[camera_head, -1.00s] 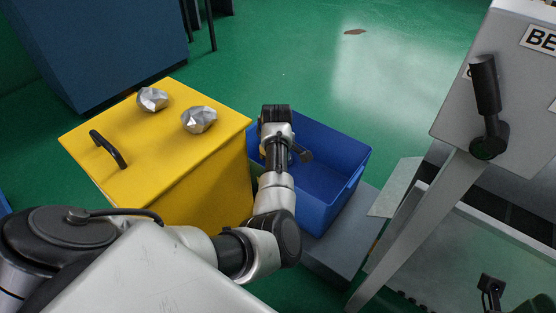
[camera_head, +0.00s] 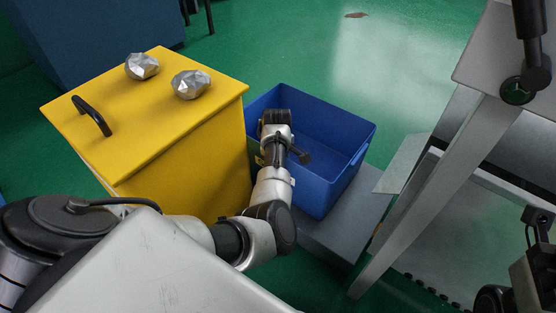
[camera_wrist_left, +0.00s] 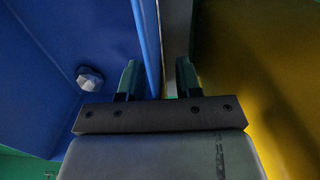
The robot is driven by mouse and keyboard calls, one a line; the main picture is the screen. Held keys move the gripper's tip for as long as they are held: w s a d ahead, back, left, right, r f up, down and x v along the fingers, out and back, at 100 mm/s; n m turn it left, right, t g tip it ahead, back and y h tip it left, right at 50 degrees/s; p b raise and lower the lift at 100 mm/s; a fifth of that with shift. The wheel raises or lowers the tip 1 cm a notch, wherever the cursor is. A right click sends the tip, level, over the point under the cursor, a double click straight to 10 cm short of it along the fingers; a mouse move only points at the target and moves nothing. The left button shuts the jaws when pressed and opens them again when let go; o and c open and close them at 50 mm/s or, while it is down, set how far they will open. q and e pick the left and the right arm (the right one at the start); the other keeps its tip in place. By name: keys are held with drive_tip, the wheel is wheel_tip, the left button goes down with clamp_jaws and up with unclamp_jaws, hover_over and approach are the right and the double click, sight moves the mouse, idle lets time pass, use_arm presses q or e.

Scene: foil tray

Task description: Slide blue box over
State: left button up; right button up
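The blue box (camera_head: 348,158) stands on a low grey platform, right of a yellow cabinet. My left gripper (camera_head: 275,118) is at the box's left wall, beside the cabinet. In the left wrist view, its two fingers (camera_wrist_left: 157,79) are apart, one on each side of the blue box's wall (camera_wrist_left: 148,45); I cannot tell whether they touch it. A silver foil ball (camera_wrist_left: 90,79) shows inside the box in that view. My right arm's dark end (camera_head: 535,265) is at the lower right edge; its fingertips cannot be made out.
Two foil balls (camera_head: 142,66) (camera_head: 191,84) lie on the yellow cabinet (camera_head: 150,130), which has a black handle (camera_head: 92,115). The grey platform (camera_head: 345,225) extends in front of the box. A grey machine frame (camera_head: 440,190) stands to the right.

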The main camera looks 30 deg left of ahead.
use_arm(q)
clamp_jaws()
idle(1.4)
